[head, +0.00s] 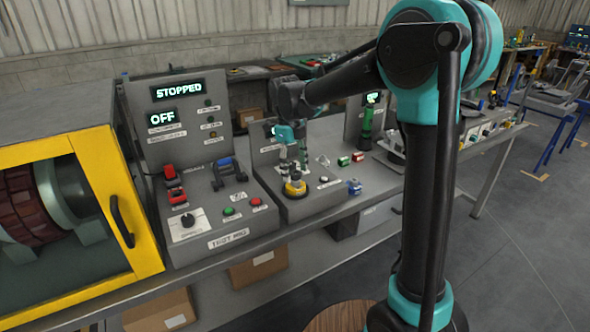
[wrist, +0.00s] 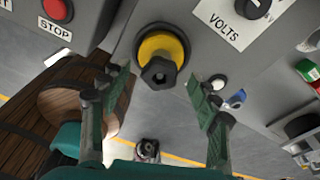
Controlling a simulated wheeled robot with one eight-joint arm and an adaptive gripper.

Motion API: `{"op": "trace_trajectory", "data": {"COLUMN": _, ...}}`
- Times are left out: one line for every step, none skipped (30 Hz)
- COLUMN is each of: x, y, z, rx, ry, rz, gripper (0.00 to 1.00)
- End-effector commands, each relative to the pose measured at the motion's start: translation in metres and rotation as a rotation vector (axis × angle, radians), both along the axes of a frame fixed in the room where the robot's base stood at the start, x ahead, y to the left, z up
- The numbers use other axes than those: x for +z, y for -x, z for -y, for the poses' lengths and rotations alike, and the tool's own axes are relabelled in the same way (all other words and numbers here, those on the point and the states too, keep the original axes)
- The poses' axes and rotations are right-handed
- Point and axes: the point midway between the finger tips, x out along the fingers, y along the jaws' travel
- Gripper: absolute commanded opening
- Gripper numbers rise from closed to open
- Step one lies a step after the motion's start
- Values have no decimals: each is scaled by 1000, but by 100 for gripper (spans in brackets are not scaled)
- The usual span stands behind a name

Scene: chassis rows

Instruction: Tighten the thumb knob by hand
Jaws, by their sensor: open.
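A black lobed knob (wrist: 158,72) sits at the centre of a round yellow collar (wrist: 152,46) on a grey panel in the wrist view; it looks like the thumb knob. In the head view the yellow collar (head: 295,188) is on the middle sloped console. My gripper (wrist: 157,76) is open, with one green finger on each side of the knob and gaps between fingers and knob. I cannot tell how far the fingertips are above the panel. In the head view my gripper (head: 293,158) is just above the yellow collar, and the knob is largely hidden there.
A test rig console (head: 227,205) with switches and buttons stands left, beside a yellow-framed guard (head: 125,190). Small red, green and blue parts (head: 354,187) lie right of the knob. A VOLTS plate (wrist: 228,20) and a red STOP button (wrist: 57,10) flank it in the wrist view.

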Motion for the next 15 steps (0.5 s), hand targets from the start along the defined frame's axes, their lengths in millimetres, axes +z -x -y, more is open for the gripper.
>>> {"op": "trace_trajectory", "data": {"x": 0, "y": 0, "z": 0, "rx": 0, "ry": 0, "rz": 0, "gripper": 62}}
{"op": "trace_trajectory", "data": {"x": 0, "y": 0, "z": 0, "rx": 0, "ry": 0, "rz": 0, "gripper": 62}}
{"op": "trace_trajectory", "data": {"x": 0, "y": 0, "z": 0, "rx": 0, "ry": 0, "rz": 0, "gripper": 62}}
{"op": "trace_trajectory", "data": {"x": 0, "y": 0, "z": 0, "rx": 1, "ry": 0, "rz": 0, "gripper": 62}}
{"op": "trace_trajectory", "data": {"x": 0, "y": 0, "z": 0, "rx": 1, "ry": 0, "rz": 0, "gripper": 62}}
{"op": "trace_trajectory", "data": {"x": 1, "y": 0, "z": 0, "rx": 1, "ry": 0, "rz": 0, "gripper": 62}}
{"op": "trace_trajectory", "data": {"x": 2, "y": 0, "z": 0, "rx": 1, "ry": 0, "rz": 0, "gripper": 62}}
{"op": "trace_trajectory", "data": {"x": 4, "y": 0, "z": -1, "rx": 1, "ry": 0, "rz": 0, "gripper": 62}}
{"op": "trace_trajectory", "data": {"x": 7, "y": 0, "z": -1, "rx": 1, "ry": 0, "rz": 0, "gripper": 62}}
{"op": "trace_trajectory", "data": {"x": 11, "y": -1, "z": -1, "rx": 1, "ry": 0, "rz": 0, "gripper": 62}}
{"op": "trace_trajectory", "data": {"x": 15, "y": -1, "z": -2, "rx": 1, "ry": 0, "rz": 0, "gripper": 62}}
{"op": "trace_trajectory", "data": {"x": 21, "y": -1, "z": -3, "rx": 1, "ry": 0, "rz": 0, "gripper": 62}}
{"op": "trace_trajectory", "data": {"x": 27, "y": -2, "z": -3, "rx": 1, "ry": 0, "rz": 0, "gripper": 62}}
{"op": "trace_trajectory", "data": {"x": 33, "y": -3, "z": -4, "rx": 1, "ry": 0, "rz": 0, "gripper": 62}}
{"op": "trace_trajectory", "data": {"x": 41, "y": -3, "z": -5, "rx": 1, "ry": 0, "rz": 0, "gripper": 62}}
